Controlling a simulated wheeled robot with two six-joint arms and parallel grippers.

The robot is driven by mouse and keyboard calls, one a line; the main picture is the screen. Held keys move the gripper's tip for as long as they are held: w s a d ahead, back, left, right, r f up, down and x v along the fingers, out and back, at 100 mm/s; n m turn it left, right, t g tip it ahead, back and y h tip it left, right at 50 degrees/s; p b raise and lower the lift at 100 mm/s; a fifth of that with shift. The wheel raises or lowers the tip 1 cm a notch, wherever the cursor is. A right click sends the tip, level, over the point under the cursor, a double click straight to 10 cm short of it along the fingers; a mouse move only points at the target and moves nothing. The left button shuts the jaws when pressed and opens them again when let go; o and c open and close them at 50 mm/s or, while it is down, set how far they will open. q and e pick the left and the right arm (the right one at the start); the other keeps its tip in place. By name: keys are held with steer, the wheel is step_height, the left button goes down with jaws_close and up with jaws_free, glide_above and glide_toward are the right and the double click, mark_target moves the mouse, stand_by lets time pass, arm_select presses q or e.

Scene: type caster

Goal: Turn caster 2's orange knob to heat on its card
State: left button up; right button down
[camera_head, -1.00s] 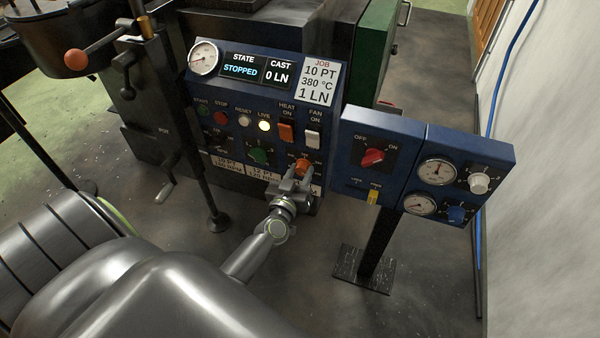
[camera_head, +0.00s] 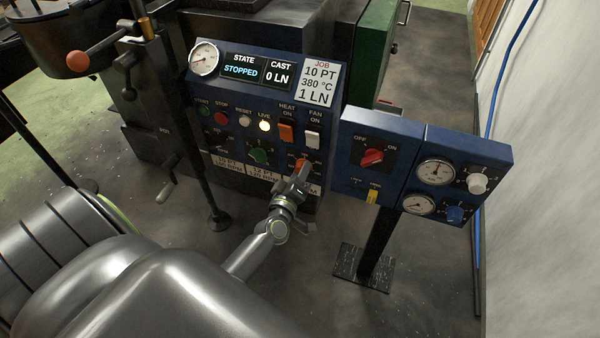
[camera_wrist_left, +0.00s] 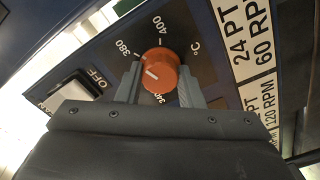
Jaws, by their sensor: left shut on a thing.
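The orange knob (camera_wrist_left: 160,70) sits on caster 2's blue panel (camera_head: 193,92), and it also shows in the head view (camera_head: 301,164). In the left wrist view its scale reads 380 at upper left, 400 above, and a partly hidden 340 below. Its white mark slants left and slightly up, roughly toward the 380 side; the finger hides part of the scale. My left gripper (camera_head: 303,172) is shut on the knob, one finger on each side. The job card (camera_head: 319,82) reads 10 PT, 380 °C, 1 LN. My right gripper is not in view.
A green knob (camera_head: 259,155) sits left of the orange one, heat (camera_head: 287,132) and fan (camera_head: 312,139) switches above it. The display (camera_head: 241,70) reads STOPPED. A second panel (camera_head: 408,135) with a red knob and gauges stands close on the right.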

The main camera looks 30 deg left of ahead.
arm_select(q)
steer(key=shift+f+n, duration=0.1)
steer(key=shift+n, duration=0.5)
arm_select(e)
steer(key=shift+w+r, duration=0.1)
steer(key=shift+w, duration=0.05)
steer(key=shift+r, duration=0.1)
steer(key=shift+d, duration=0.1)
arm_select(q)
steer(key=o, duration=1)
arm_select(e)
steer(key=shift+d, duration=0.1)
arm_select(q)
steer(key=shift+s, duration=0.1)
steer(key=b+v, duration=0.6)
steer(key=v, duration=1.1)
steer(key=shift+d+b, duration=0.15)
steer(key=shift+b, duration=0.25)
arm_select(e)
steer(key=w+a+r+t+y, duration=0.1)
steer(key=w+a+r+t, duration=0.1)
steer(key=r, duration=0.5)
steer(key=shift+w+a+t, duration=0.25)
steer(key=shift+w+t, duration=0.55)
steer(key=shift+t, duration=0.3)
